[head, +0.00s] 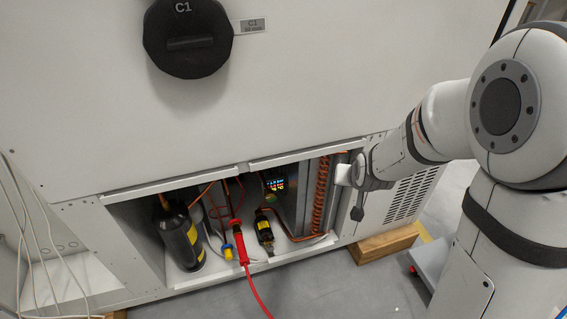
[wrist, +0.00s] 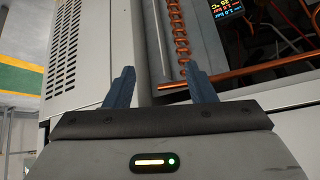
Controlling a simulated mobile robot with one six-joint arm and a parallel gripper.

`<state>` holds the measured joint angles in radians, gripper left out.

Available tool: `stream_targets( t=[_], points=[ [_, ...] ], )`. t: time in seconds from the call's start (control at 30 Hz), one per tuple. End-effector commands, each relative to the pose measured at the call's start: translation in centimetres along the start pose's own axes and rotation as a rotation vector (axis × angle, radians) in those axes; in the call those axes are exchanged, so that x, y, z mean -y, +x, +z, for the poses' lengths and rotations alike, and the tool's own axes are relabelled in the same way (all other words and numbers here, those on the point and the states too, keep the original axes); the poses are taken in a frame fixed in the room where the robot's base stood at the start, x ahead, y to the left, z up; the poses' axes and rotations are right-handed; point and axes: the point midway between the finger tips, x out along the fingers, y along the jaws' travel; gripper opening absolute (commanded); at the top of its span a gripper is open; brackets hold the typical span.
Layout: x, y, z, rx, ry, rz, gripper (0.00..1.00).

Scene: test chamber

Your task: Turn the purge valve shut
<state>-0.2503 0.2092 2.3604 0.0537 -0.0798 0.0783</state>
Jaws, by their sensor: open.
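My gripper (wrist: 160,78) is open and empty in the wrist view, its two blue-grey fingers apart in front of the cabinet's edge and a coiled copper tube (wrist: 181,38). In the head view my gripper's end is at the right edge of the cabinet opening, partly hidden by my wrist. No part is clearly marked as the purge valve. A black part with a yellow label (head: 264,232) is right of the hose. My gripper is apart from both parts.
The open bay also holds a black cylinder (head: 180,237) at left and a lit display (head: 275,184). A copper coil (head: 320,196) stands near my gripper. A black C1 knob (head: 188,38) is on the panel above. A wooden block (head: 385,244) lies below the vents.

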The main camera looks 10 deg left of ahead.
Motion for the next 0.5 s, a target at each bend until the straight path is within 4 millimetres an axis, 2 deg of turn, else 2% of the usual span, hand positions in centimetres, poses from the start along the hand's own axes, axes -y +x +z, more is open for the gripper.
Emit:
stream_targets(
  t=[0.03, 0.1, 0.27, 0.37, 0.5],
  points=[
    [1.3, 2.3, -0.2, -0.039, -0.001, -0.014, 0.5],
    [3.1, 4.9, -0.9, -0.115, -0.006, -0.043, 0.5],
    [7.4, 10.2, -0.9, -0.281, -0.016, -0.117, 0.5],
    [10.0, 12.9, 0.0, -0.384, -0.02, -0.169, 0.5],
    [13.4, 15.7, 2.4, -0.526, -0.023, -0.248, 0.5]
  ],
)
